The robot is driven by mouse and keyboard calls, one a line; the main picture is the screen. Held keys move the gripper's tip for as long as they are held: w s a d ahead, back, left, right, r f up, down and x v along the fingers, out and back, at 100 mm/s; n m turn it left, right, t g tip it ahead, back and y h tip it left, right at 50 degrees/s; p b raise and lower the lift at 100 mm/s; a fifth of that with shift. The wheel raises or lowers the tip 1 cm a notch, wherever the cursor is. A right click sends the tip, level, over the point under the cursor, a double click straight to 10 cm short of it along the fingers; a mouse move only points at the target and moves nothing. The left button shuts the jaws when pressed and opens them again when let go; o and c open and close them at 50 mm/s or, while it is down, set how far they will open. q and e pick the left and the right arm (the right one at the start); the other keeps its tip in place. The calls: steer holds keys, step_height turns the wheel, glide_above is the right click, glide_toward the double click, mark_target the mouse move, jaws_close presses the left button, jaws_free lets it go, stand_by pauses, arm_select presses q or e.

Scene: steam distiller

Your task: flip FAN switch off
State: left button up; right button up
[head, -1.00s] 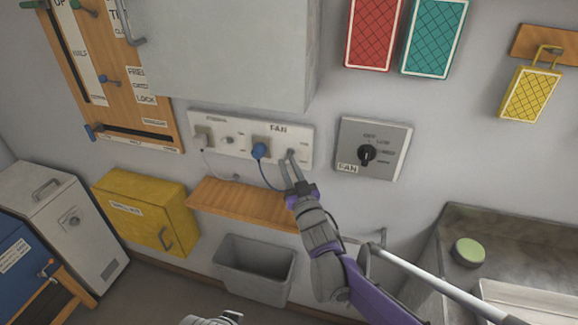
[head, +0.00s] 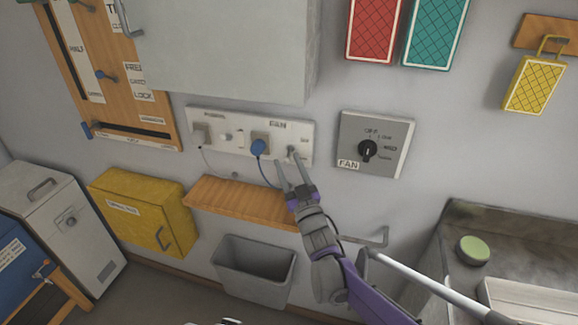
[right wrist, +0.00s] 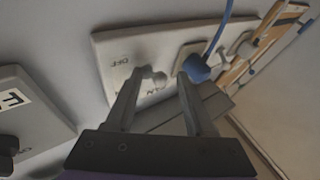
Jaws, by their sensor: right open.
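The pale wall panel (head: 230,150) labelled FAN carries a small toggle switch (head: 290,151) at its right end, beside the socket with a blue plug (head: 259,148). My right gripper (head: 288,160) is open, its fingertips at this switch. In the right wrist view the switch (right wrist: 152,78) shows between the two open fingers, near an OFF label (right wrist: 121,61); I cannot tell whether they touch it or which way it is set. Only a sliver of what seems to be my left gripper (head: 228,321) shows at the bottom edge.
A grey FAN dial box (head: 375,145) is to the right of the panel. A wooden shelf (head: 240,204) sits just below, with a grey bin (head: 254,271) under it. A grey cabinet (head: 225,50) hangs above. A yellow box (head: 142,212) is at the left.

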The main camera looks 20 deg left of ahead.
steer(key=b+v, duration=0.1)
steer(key=v, duration=1)
steer(key=shift+w, duration=0.15)
steer(key=s+d+m+g+h+p, duration=0.25)
steer(key=d+h, duration=0.25)
steer(key=d, duration=0.4)
steer(key=s+d+m+g+h+p, duration=0.1)
steer(key=d+m+h+p, duration=0.15)
steer(key=d+h, duration=0.4)
steer(key=s+d+f+m+g+p, duration=0.1)
steer(key=s+d+f+g, duration=0.1)
steer(key=s, duration=0.6)
steer(key=s+d+f+m+g+p, duration=0.1)
steer(key=s+d+f+g, duration=0.1)
steer(key=s+d+g, duration=0.2)
steer(key=s+d+f+m+g+h+p, duration=0.1)
steer(key=s+d+f+g, duration=0.2)
steer(key=s+d, duration=0.3)
steer(key=s, duration=0.5)
steer(key=shift+s+d, duration=0.3)
steer(key=shift+d, duration=0.1)
